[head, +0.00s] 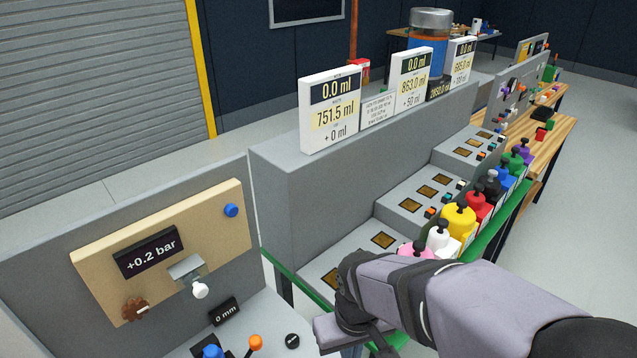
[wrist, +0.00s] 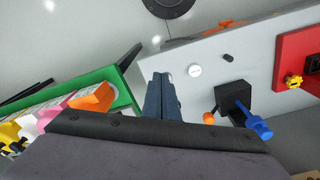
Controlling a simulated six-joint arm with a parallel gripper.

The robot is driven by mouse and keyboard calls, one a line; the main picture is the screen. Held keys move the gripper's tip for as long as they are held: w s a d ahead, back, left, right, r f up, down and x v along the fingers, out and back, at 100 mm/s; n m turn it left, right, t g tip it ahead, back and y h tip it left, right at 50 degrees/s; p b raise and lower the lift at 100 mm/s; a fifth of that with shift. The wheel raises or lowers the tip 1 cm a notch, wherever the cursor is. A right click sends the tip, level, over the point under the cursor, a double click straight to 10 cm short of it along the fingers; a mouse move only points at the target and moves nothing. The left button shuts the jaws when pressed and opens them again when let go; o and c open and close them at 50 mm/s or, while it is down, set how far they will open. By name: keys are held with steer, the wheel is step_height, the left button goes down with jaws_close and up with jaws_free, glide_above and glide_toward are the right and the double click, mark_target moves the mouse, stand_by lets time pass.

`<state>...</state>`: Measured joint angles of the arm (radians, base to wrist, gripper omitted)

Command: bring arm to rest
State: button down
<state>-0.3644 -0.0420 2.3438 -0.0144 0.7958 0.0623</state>
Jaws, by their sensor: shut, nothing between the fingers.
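My arm (head: 430,292) reaches in from the lower right of the head view and bends down at its left end, beside the stepped bench. The head view does not clearly show my fingers. In the wrist view my gripper (wrist: 161,82) is shut, its two dark fingers together with nothing between them. No contact with either can be made out.
A joystick box with a blue handle (wrist: 254,124) and an orange knob (wrist: 208,118) lie close right of my fingers. Several coloured bottles, such as the yellow one (head: 458,222), line the bench behind my arm. A pressure panel (head: 165,250) reading +0.2 bar stands left.

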steer(key=s+d+f+m, duration=0.1)
steer(key=s+d, duration=0.1)
steer(key=d, duration=0.3)
steer(key=s+d+f+m, duration=0.2)
steer(key=d, duration=0.3)
steer(key=shift+s+f+m+g, duration=0.25)
steer(key=shift+f+m+g, duration=0.05)
